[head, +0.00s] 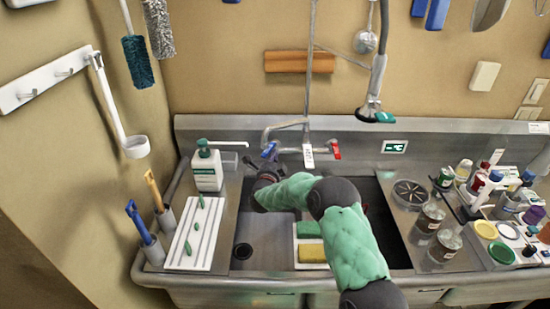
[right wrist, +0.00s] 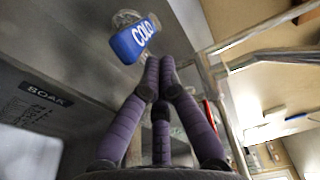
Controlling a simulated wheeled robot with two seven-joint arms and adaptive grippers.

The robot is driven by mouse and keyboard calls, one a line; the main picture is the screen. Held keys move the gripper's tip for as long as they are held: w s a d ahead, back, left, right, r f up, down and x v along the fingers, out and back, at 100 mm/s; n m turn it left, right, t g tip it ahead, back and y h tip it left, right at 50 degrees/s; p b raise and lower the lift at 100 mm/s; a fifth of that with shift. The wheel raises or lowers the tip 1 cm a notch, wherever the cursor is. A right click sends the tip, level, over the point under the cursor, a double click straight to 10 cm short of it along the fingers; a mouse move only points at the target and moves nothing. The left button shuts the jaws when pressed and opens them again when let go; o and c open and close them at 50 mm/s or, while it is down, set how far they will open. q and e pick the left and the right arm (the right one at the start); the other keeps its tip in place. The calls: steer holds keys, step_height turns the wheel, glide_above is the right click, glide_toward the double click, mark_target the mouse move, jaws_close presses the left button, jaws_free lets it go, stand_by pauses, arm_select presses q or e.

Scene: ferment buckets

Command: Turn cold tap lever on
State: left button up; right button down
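The cold tap lever (head: 270,149) is blue and sits on the left side of the wall tap (head: 291,128) over the sink. In the right wrist view the blue lever (right wrist: 136,41), marked COLD, is just beyond and left of my fingertips. My right gripper (head: 268,164) is beside the lever. Its purple fingers (right wrist: 160,62) come together at the tips with nothing visible between them. I cannot tell whether the tips touch the lever. The red lever (head: 334,149) is on the tap's right side. My left gripper is out of view.
My right arm crosses the sink basin (head: 262,225). A soap bottle (head: 207,168) and a white drain rack (head: 195,235) stand left of it. A spray hose (head: 375,90) hangs right of the tap. Jars and bottles crowd the right counter.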

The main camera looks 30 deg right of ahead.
mark_target(265, 157)
steer(key=shift+a, duration=0.1)
steer(key=shift+w+a+m+g+h, duration=0.2)
steer(key=shift+m+g+h, duration=0.2)
steer(key=shift+h, duration=0.1)
steer(key=shift+w+a+m+g+h+b, duration=0.3)
steer(key=shift+m+g+h+b, duration=0.1)
steer(key=shift+g, duration=0.1)
steer(key=shift+w+a+f+m+g+h+b, duration=0.15)
steer(key=shift+w+a+m+g+h+b, duration=0.4)
steer(key=shift+m+g+h, duration=0.35)
steer(key=shift+w+a+b, duration=0.6)
steer(key=shift+w+a, duration=0.1)
steer(key=shift+w, duration=0.25)
steer(key=shift+d, duration=0.1)
